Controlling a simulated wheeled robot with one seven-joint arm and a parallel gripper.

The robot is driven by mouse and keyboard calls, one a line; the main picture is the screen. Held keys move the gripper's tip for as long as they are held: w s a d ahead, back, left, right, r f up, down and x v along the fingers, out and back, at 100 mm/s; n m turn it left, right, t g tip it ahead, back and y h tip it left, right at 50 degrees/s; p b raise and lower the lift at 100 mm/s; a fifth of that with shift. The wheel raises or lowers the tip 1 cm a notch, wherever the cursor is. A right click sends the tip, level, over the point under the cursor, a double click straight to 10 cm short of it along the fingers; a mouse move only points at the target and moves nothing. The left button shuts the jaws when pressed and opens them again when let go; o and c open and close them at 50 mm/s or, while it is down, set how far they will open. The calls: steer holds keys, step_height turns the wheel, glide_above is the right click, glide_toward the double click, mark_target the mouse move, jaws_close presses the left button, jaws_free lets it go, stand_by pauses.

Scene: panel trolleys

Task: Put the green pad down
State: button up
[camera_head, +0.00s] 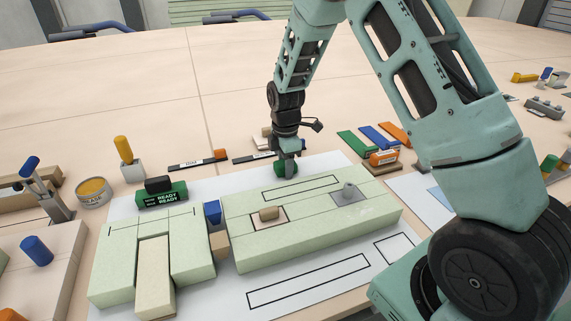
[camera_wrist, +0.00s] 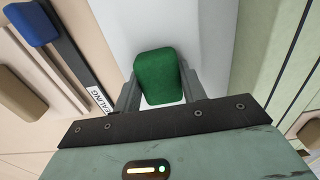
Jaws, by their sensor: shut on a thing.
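The green pad (camera_wrist: 159,77) is a small rounded dark green block, held between the two fingers of my gripper (camera_wrist: 157,95) in the wrist view. In the head view the green pad (camera_head: 286,169) shows at the tip of my gripper (camera_head: 288,158), near the back edge of the white sheet and behind the pale green panel (camera_head: 300,240). My gripper is shut on the pad. I cannot tell whether the pad touches the surface below.
Flat green, blue and orange pieces (camera_head: 380,137) lie to the right. A labelled strip (camera_head: 198,161) and a green READY box (camera_head: 162,193) lie left. Another pale green panel (camera_head: 110,255) stands front left. The white sheet (camera_head: 330,280) has bare outlined areas in front.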

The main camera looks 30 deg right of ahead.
steer(key=o, duration=1)
step_height(320, 180, up, 12)
steer(key=p, duration=0.1)
steer(key=s+a+r+m+y, duration=0.1)
steer(key=s+a+r+m, duration=0.25)
steer(key=s+a, duration=1.05)
steer(key=s+a+m, duration=0.1)
steer(key=s+a, duration=0.1)
steer(key=s, duration=0.4)
steer(key=s+a+m, duration=0.2)
steer(key=s, duration=0.4)
steer(key=s+a+m, duration=0.1)
steer(key=s+a, duration=0.1)
steer(key=s, duration=0.4)
steer(key=shift+s+a+r+m, duration=0.3)
steer(key=shift+a+r+m, duration=0.05)
